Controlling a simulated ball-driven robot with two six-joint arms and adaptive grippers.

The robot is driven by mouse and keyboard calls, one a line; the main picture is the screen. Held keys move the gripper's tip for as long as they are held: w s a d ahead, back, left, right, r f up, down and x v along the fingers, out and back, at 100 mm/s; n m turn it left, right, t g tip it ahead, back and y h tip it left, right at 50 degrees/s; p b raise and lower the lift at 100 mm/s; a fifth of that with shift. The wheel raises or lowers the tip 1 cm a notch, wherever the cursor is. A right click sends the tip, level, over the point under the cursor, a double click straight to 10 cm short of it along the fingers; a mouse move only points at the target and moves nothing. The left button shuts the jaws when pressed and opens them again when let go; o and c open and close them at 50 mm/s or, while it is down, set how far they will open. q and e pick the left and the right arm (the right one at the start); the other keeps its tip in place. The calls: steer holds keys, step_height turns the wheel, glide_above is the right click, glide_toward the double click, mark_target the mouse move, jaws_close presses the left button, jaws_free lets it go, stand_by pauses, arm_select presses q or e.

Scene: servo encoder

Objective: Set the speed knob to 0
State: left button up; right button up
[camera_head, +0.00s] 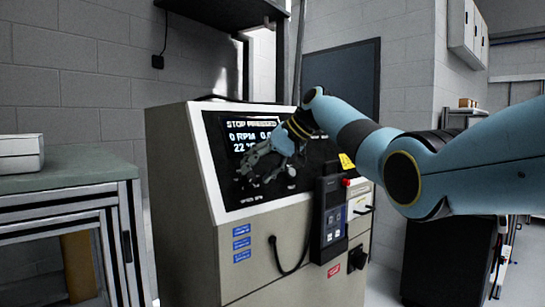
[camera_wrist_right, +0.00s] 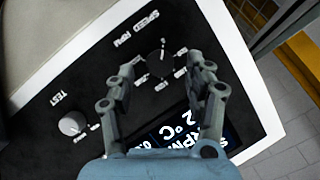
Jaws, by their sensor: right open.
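The speed knob (camera_wrist_right: 160,64) is a dark round knob on the black sloped panel, under the label "SPEED RPM" in the right wrist view. My right gripper (camera_wrist_right: 161,68) is open, with one finger to each side of the knob in that view. I see gaps between fingertips and knob, but cannot tell their depth. The knob's exact pointer setting is too small to read. In the head view, my right gripper (camera_head: 258,168) reaches across the panel and hides the knob area. My left gripper is not in view.
A grey TEST knob (camera_wrist_right: 72,124) sits on the same panel. A handheld pendant (camera_head: 329,218) with a cable hangs on the cabinet front (camera_head: 190,245), near a red button (camera_head: 346,182). A workbench (camera_head: 75,180) stands at left.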

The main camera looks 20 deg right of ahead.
steer(key=v, duration=1)
steer(key=shift+s+d, duration=0.15)
steer(key=shift+s, duration=0.15)
steer(key=shift+r, duration=0.1)
steer(key=s+a+f+m+g+b, duration=0.15)
steer(key=s+f, duration=0.65)
steer(key=f, duration=1)
steer(key=s+f+g+h+b, duration=0.2)
steer(key=s+f, duration=0.5)
steer(key=f, duration=1.1)
steer(key=s+f+m+g+y+b, duration=0.1)
steer(key=s+f+g, duration=0.2)
steer(key=s+f, duration=1)
steer(key=s+d+f+n+g+h+b, duration=0.1)
steer(key=s+f+h, duration=0.1)
steer(key=s+f, duration=1.1)
steer(key=s+d+f+h+b, duration=0.1)
steer(key=s+f+h+b, duration=0.1)
steer(key=s+f, duration=1.1)
steer(key=s+d+f+n+g+h+b, duration=0.1)
steer(key=s+f+h, duration=0.1)
steer(key=s+f, duration=1.1)
steer(key=r+t, duration=0.1)
steer(key=r+n+t, duration=0.1)
steer(key=r+t, duration=0.1)
steer(key=r, duration=0.1)
steer(key=shift+d+n, duration=0.25)
steer(key=shift+d, duration=0.1)
